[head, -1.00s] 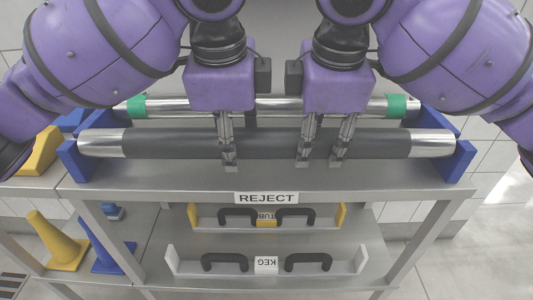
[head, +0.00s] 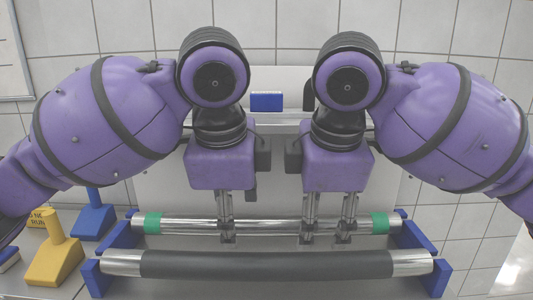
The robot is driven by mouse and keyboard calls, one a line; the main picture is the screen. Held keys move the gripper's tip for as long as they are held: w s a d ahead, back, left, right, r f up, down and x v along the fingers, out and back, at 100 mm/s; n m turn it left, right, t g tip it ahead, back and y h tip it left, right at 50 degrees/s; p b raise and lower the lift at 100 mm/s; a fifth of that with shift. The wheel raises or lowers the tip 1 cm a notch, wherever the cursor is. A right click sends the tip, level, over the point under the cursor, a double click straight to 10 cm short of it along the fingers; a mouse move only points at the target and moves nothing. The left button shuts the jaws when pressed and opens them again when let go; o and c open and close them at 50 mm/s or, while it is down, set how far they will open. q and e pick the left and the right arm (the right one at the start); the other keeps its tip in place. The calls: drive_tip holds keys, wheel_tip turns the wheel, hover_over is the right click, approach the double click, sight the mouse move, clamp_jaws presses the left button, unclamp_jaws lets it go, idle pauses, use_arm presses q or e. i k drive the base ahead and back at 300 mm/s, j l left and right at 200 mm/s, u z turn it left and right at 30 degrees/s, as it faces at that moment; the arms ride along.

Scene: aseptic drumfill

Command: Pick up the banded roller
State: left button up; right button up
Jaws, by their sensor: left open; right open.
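The banded roller (head: 275,225) is a shiny metal bar with a green band (head: 152,222) near each end. It lies level across the back of the rack, its ends at blue supports (head: 398,217). My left gripper (head: 227,238) is open, its fingers seen nearly edge-on in front of the roller's left part. My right gripper (head: 325,238) is open, its two fingers spread in front of the roller right of centre. Both point down and hide short stretches of it. I cannot tell whether any finger touches the roller. Neither gripper holds anything.
A dark grey roller (head: 265,264) with bare metal ends lies parallel in front, in blue brackets (head: 97,278). A blue box (head: 267,101) is behind, between my arms, near a tiled wall.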

sight(148, 222)
drive_tip(key=k, duration=1)
